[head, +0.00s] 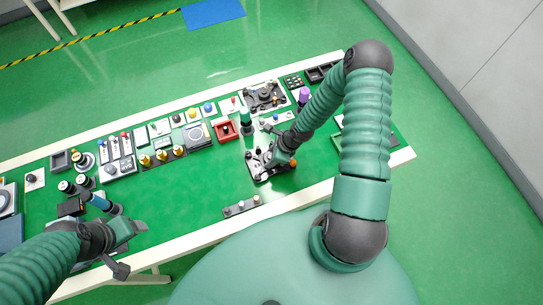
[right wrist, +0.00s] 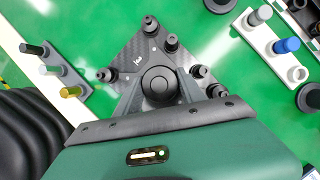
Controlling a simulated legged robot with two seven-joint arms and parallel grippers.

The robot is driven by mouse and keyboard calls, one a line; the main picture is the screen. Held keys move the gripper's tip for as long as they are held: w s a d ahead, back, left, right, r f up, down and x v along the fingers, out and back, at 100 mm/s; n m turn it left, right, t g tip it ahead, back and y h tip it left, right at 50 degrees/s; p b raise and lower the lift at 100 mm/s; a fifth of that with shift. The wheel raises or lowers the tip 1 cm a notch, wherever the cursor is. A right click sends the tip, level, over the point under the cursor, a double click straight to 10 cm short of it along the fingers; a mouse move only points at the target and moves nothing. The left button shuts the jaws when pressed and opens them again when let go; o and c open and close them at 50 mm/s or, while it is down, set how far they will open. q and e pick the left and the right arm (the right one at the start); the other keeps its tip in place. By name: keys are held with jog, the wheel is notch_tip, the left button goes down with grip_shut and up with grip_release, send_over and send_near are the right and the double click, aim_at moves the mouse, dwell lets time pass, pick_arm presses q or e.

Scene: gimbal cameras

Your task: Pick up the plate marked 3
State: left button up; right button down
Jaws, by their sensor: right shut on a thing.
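A dark triangular plate (right wrist: 146,55) with black knobs near its corners shows in the right wrist view. A small white mark is on it, too small to read surely. The same plate (head: 258,172) is on the green table in the head view, partly hidden by my right gripper (head: 276,160). My right gripper (right wrist: 158,88) is shut on the plate at its round black centre knob. I cannot tell whether the plate is clear of the table. My left gripper (head: 130,248) is open and empty over the table's near left edge.
A grey strip with three pegs (head: 241,207) lies in front of the plate. A red tray (head: 225,130) and a black fixture (head: 264,97) stand behind it. A grey strip with a blue peg (right wrist: 277,44) is close on the right.

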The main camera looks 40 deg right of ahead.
aim_at(269, 156)
jog(key=shift+a+r+p, duration=0.1)
jog(key=shift+r+p, duration=0.45)
jog(key=shift+r, duration=0.25)
jog(key=shift+r+p, duration=0.7)
jog(key=shift+r, duration=0.05)
jog(key=shift+r+p, duration=1.65)
jog(key=shift+r, duration=0.2)
